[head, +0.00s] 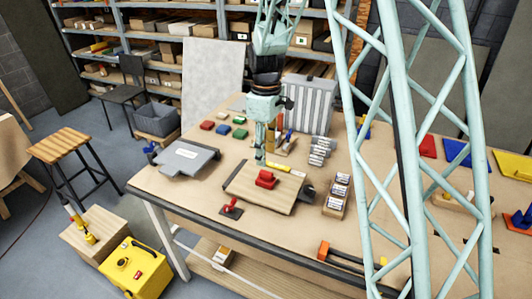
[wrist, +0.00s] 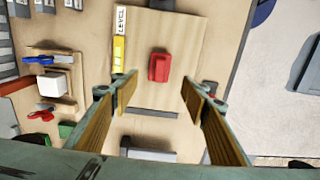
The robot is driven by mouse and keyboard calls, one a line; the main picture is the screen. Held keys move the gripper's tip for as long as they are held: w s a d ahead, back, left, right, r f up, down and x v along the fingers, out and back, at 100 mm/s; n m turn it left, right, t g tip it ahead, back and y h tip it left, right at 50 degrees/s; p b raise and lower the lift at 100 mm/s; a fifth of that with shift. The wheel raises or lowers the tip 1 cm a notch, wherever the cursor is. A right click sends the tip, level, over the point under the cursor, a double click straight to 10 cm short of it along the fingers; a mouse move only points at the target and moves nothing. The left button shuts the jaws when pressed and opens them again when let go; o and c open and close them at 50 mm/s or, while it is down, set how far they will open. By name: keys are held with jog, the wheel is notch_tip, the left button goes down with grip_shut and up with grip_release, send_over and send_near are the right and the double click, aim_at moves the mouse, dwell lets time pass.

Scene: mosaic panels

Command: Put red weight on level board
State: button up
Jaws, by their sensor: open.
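The red weight (head: 265,180) rests on the wooden board (head: 245,190) near its middle. In the wrist view the red weight (wrist: 159,67) lies on the board (wrist: 180,25), beside a yellow strip marked LEVEL (wrist: 119,45) at the board's edge. My gripper (head: 263,157) is above the board, just behind the weight in the head view. In the wrist view my gripper's (wrist: 160,90) two wood-toned fingers are wide apart with nothing between them. The weight is ahead of the fingertips and not held.
A small red-handled item on a dark plate (head: 231,210) lies in front of the board. A grey case (head: 187,158) is to the left, a box of small packs (head: 337,195) to the right. The left front tabletop is clear.

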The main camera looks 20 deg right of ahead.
dwell(0.3)
jog(key=s+r+m+t, duration=0.2)
jog(key=s+r+m, duration=0.3)
jog(key=s+r, duration=1.65)
jog(key=s+r+m+t, duration=0.1)
jog(key=s+r+m, duration=0.1)
jog(key=s, duration=1)
jog(key=s+r+m, duration=0.3)
jog(key=s+r, duration=0.1)
jog(key=s, duration=0.8)
jog(key=shift+t, duration=0.4)
jog(key=shift+s+r, duration=0.1)
jog(key=shift+s, duration=0.1)
jog(key=shift+w, duration=0.15)
